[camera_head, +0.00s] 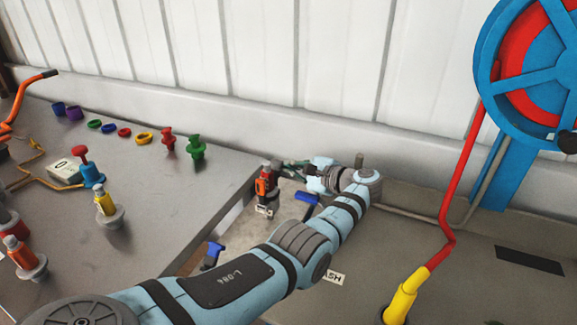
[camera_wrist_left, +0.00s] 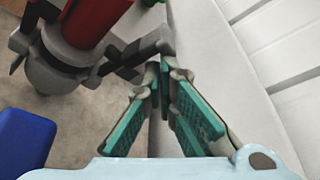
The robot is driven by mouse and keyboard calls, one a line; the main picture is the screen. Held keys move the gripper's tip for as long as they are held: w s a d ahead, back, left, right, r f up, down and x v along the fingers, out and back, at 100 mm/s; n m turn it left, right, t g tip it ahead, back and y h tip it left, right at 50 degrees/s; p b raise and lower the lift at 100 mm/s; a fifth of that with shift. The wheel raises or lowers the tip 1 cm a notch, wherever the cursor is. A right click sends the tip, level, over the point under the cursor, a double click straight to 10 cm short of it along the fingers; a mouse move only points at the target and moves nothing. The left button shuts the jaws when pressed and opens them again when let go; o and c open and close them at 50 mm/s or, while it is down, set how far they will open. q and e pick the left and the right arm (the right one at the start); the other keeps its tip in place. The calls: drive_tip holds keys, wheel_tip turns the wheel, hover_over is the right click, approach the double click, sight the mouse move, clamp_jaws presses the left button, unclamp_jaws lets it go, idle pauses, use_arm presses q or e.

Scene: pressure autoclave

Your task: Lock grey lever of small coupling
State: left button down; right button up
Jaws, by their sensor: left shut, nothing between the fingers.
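The small coupling (camera_head: 266,186) stands in the gap between the two benches, with an orange-red body and grey metal parts. In the left wrist view its grey collar (camera_wrist_left: 58,62) is at the upper left, under a red cylinder (camera_wrist_left: 95,15). A dark grey lever (camera_wrist_left: 140,50) sticks out from the collar to the right. My left gripper (camera_head: 284,168), with green-padded fingers, is shut and empty. In the left wrist view its fingertips (camera_wrist_left: 160,72) are right at the lever's end; whether they touch it I cannot tell. My right gripper is not in view.
A blue handle (camera_head: 213,254) and another blue piece (camera_head: 307,203) are close below the coupling. The left bench (camera_head: 150,200) carries several coloured fittings. A red and yellow pipe (camera_head: 440,245) and a large blue-red wheel (camera_head: 530,70) stand at right. A pale wall (camera_head: 270,50) runs behind.

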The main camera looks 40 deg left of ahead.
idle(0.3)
use_arm(q)
drive_tip(key=v, duration=1.2)
drive_tip(key=shift+w, duration=0.1)
